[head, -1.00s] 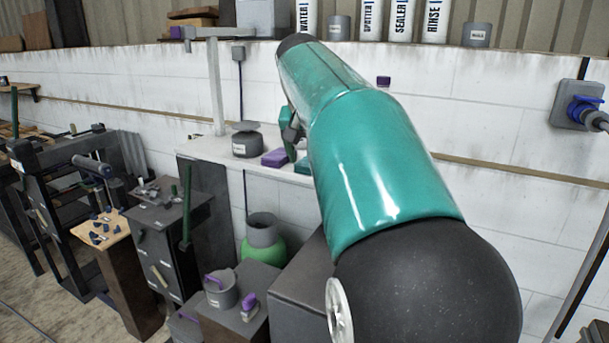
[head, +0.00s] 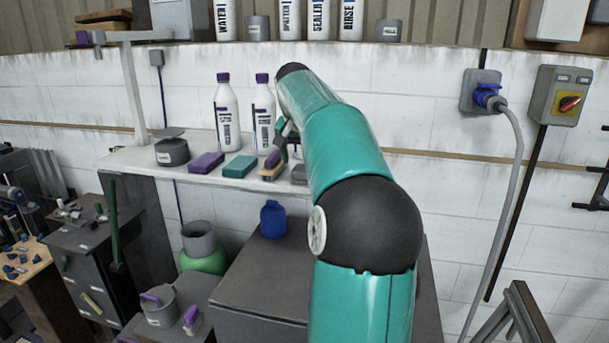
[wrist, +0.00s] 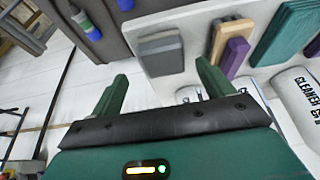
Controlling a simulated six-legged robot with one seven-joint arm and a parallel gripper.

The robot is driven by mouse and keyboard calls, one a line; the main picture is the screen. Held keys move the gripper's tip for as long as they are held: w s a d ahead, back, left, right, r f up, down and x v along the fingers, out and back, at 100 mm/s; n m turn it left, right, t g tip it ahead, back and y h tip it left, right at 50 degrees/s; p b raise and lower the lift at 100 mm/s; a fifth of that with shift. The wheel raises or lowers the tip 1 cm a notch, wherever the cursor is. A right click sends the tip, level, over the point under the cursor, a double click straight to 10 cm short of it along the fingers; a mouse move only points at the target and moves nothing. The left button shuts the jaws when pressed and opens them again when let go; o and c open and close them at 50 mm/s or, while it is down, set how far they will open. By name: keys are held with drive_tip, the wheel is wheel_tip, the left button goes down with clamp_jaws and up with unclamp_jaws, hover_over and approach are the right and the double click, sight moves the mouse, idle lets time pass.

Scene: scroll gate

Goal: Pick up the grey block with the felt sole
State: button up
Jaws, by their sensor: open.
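The grey block (wrist: 162,53) lies on the white shelf in the wrist view, with a darker and a lighter grey layer. In the head view the grey block (head: 299,175) is at the shelf's front edge, partly hidden by my arm. My gripper (wrist: 161,72) is open and empty, its two green fingers apart. In the wrist view the block appears ahead, between the fingertips in the picture, with no visible contact. In the head view my gripper is mostly hidden behind my arm.
On the shelf (head: 142,158), a wood-and-purple brush (head: 272,165) stands beside the grey block, then a teal block (head: 240,166) and a purple block (head: 206,162). White bottles (head: 227,116) stand behind. A blue bottle (head: 273,220) sits on the dark cabinet below.

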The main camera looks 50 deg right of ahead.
sight(304, 168)
drive_tip(key=x, duration=0.5)
drive_tip(key=shift+w+d, duration=0.1)
drive_tip(key=shift+w, duration=0.15)
drive_tip(key=c, duration=1.1)
drive_tip(key=shift+r, duration=0.1)
drive_tip(key=shift+r, duration=0.5)
drive_tip(key=v, duration=0.2)
drive_tip(key=shift+w+d+r, duration=0.1)
drive_tip(key=shift+r, duration=0.4)
drive_tip(key=s+a+r, duration=0.7)
drive_tip(key=a+r, duration=0.2)
drive_tip(key=a, duration=0.2)
drive_tip(key=shift+a, duration=0.25)
drive_tip(key=shift+s, duration=0.1)
